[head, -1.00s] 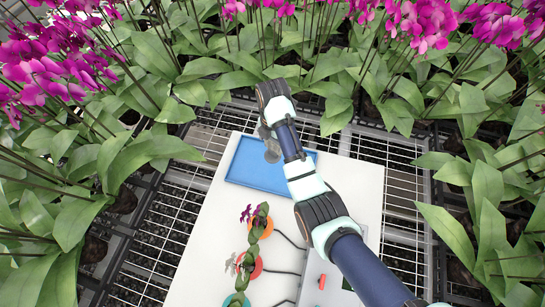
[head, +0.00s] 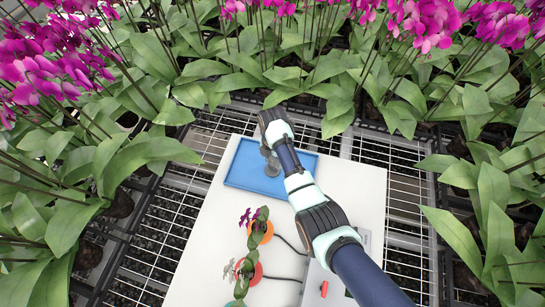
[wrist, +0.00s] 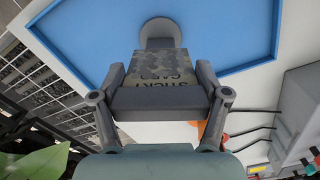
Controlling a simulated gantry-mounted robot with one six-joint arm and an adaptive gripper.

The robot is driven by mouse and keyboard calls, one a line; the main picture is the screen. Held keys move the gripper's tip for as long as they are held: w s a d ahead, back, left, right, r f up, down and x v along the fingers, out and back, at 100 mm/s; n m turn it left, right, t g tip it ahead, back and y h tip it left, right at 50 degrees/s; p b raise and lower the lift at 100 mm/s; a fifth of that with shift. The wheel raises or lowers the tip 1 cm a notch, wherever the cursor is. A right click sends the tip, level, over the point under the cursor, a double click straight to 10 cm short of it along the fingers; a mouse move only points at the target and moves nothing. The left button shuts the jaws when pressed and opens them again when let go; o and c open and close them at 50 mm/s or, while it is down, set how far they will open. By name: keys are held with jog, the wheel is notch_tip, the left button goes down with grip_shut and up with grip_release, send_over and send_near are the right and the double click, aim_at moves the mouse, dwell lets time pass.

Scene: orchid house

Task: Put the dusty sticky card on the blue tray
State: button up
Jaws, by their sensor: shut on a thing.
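The dusty sticky card (wrist: 158,72) is grey with darker speckles and printed lettering, seen in the wrist view. My gripper (head: 269,160) is shut on it, with its fingers on either side in the wrist view. The blue tray (head: 240,180) lies on the white board in the head view, and my gripper is above it. The tray also fills much of the upper wrist view (wrist: 95,42), behind the card. In the head view the card is hard to make out behind my gripper. I cannot tell whether the card touches the tray.
The tray sits on a white board (head: 215,225) on wire mesh benching. A grey box (head: 318,280) with a red switch and cables is to the right. Leafy orchids surround the board.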

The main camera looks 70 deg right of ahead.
jog(key=o, duration=1.8)
jog(key=shift+c, duration=0.2)
notch_tip(320, 180, up, 12)
jog(key=p, duration=0.3)
jog(key=shift+r, duration=0.1)
